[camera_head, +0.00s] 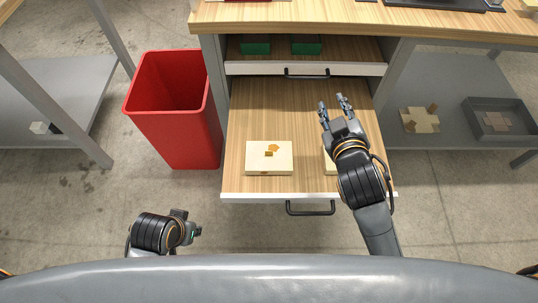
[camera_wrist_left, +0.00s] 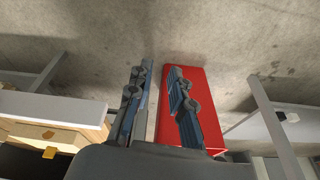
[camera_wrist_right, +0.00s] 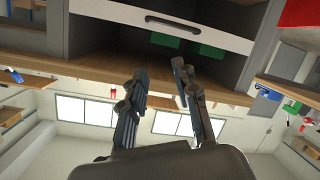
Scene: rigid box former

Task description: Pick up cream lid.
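A cream, flat square piece (camera_head: 255,165) with small orange-brown marks lies in the open wooden drawer, left of centre; it also shows at the left edge of the left wrist view (camera_wrist_left: 35,133). A second cream piece (camera_head: 328,164) lies to its right, mostly hidden under my right arm. I cannot tell which one is the lid. My right gripper (camera_head: 333,102) is over the drawer, beyond both pieces, open and empty. It also shows open in the right wrist view (camera_wrist_right: 160,70). My left gripper (camera_wrist_left: 161,78) is open and empty, low in front of the red bin.
The drawer (camera_head: 250,105) has a black front handle (camera_head: 310,209). Above it, a shallower drawer (camera_head: 345,68) holds green boxes (camera_head: 306,44). A red bin (camera_head: 195,145) stands left of the drawer. A grey shelf at right bears a cream piece (camera_head: 420,121) and a grey tray (camera_head: 500,122).

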